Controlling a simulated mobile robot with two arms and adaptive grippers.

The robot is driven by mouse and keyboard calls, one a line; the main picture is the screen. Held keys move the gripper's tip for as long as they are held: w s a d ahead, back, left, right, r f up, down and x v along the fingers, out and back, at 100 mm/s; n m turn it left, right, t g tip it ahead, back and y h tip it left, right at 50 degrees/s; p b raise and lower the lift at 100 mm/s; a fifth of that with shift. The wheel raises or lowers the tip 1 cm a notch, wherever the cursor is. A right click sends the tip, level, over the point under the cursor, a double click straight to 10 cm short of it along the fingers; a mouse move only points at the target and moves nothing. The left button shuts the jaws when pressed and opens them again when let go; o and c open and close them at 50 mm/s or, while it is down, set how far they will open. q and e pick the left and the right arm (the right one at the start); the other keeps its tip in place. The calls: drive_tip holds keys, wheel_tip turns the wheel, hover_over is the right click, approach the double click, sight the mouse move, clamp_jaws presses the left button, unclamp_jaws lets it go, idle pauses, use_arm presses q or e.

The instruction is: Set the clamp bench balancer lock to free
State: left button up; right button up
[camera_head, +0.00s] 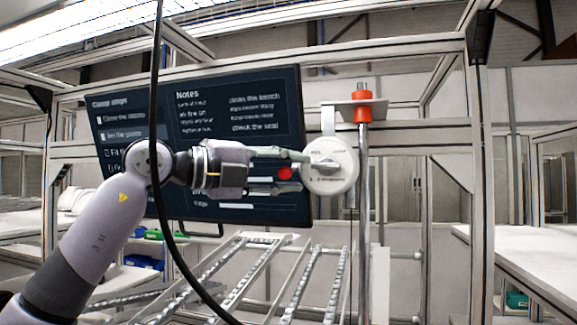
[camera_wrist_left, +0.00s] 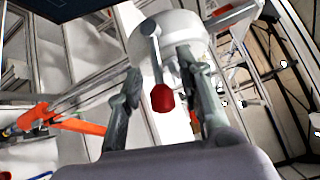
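The balancer is a white round drum (camera_head: 330,165) hanging from a bracket beside a metal post. Its small face print is too small to read. A lever with a red knob (camera_head: 285,173) sticks out from the drum to the left. In the left wrist view, the red knob (camera_wrist_left: 162,98) on its grey lever lies between my fingers, with the white drum (camera_wrist_left: 172,36) beyond. My left gripper (camera_head: 303,171) is open, with a finger on either side of the knob; gaps show on both sides. My right gripper is not in view.
A dark screen (camera_head: 240,115) with notes stands behind my left arm. A metal post (camera_head: 364,220) with a red-orange fitting (camera_head: 363,106) rises right of the drum. A black cable (camera_head: 158,80) hangs in front of my arm. Roller rails (camera_head: 300,280) lie below.

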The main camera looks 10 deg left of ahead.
use_arm(q)
drive_tip(key=shift+a, duration=0.1)
drive_tip(key=shift+c, duration=0.3)
clamp_jaws()
idle(0.5)
